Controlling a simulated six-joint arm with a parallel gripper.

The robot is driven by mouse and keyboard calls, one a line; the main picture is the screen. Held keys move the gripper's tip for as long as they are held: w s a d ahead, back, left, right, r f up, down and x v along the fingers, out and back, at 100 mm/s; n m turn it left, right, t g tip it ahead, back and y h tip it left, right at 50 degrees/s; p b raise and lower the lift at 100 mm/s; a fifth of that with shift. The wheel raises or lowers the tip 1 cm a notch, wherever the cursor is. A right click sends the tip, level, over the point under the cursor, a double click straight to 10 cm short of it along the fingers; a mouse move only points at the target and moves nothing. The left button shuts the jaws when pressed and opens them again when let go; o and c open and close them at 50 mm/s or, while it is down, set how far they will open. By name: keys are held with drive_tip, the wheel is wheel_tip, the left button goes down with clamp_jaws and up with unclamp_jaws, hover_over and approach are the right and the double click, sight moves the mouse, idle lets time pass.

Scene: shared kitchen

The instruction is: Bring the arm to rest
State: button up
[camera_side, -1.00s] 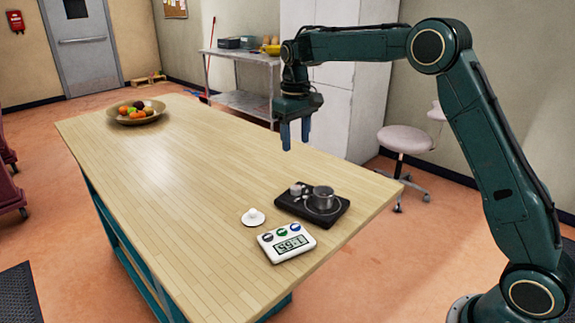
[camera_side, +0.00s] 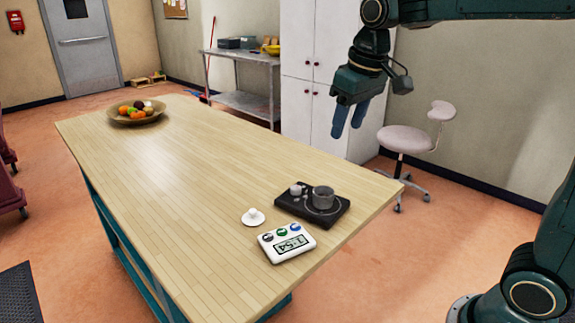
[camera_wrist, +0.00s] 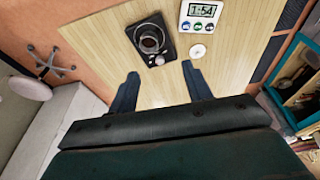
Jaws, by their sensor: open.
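My gripper (camera_side: 350,120) is raised in the air beyond the table's right edge, with its blue fingers apart and nothing between them. In the wrist view the two fingers of my gripper (camera_wrist: 160,90) are spread over the tabletop and hold nothing. The wooden table (camera_side: 190,165) is below and to the left of it. My arm reaches in from the right, and its upper part leaves the top of the side view.
A fruit bowl (camera_side: 112,118) stands at the far end. A stool (camera_side: 405,140) stands behind. The table's middle is clear.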

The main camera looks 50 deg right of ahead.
drive_tip(key=s+a+f+t, duration=0.1)
drive_tip(key=s+f, duration=0.1)
drive_tip(key=s, duration=0.7)
drive_tip(key=s+a+f+t, duration=0.1)
drive_tip(key=s+f, duration=0.2)
drive_tip(key=s, duration=0.7)
drive_tip(key=shift+a+t, duration=0.25)
drive_tip(key=shift+t, duration=0.15)
